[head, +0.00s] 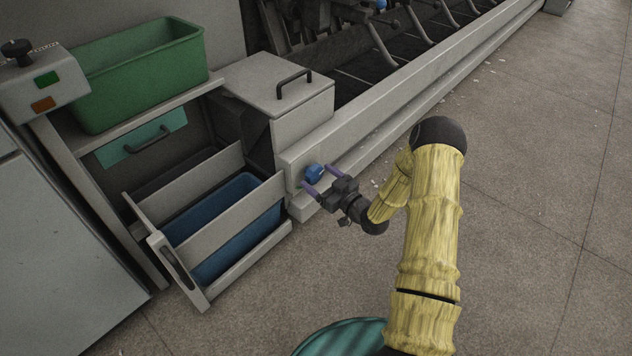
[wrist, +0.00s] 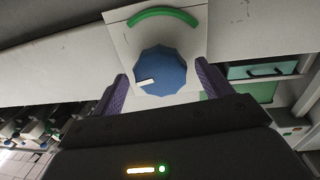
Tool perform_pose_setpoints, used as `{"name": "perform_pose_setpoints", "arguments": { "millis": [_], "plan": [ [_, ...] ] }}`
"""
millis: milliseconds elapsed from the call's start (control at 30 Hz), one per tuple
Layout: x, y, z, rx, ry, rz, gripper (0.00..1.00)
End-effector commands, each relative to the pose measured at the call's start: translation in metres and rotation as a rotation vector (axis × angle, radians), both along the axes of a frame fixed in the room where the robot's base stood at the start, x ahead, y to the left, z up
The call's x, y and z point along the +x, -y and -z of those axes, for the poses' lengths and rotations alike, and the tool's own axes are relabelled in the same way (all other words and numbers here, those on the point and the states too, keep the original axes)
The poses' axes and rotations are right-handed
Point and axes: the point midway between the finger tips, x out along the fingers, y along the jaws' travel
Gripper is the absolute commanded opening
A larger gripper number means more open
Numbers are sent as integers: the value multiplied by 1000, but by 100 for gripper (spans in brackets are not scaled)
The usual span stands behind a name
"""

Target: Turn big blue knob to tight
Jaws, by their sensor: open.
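The big blue knob (head: 313,173) sits on a pale plate at the end of the long machine rail. In the wrist view the knob (wrist: 161,72) is many-sided, with a white pointer mark at its lower left. A green arc (wrist: 163,16) is printed on the plate above it, and the pointer is away from that arc. My gripper (head: 323,178) is open, with its purple fingers on either side of the knob. In the wrist view a gap shows between the knob and the left finger; the right finger is close to the knob's edge, and contact cannot be told.
An open drawer with a blue bin (head: 236,222) juts out left of the knob. A green bin (head: 138,70) stands on the shelf above. A lidded box with a black handle (head: 293,84) is behind the knob. Floor on the right is clear.

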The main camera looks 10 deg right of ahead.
Motion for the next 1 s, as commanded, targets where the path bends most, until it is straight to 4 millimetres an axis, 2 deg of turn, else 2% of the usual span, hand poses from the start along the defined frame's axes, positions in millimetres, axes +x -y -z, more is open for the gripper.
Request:
{"name": "perform_pose_setpoints", "arguments": {
  "millis": [200, 467, 600, 700, 1000],
  "plan": [
    [16, -9, 1, 0, 0, 1, 78],
    [16, -11, -1, 1, -1, -2, 78],
    [16, -12, 0, 1, -1, -3, 51],
    [16, -12, 0, 1, -1, -3, 34],
    [16, -10, -2, 17, -13, 0, 34]
  ]
}}
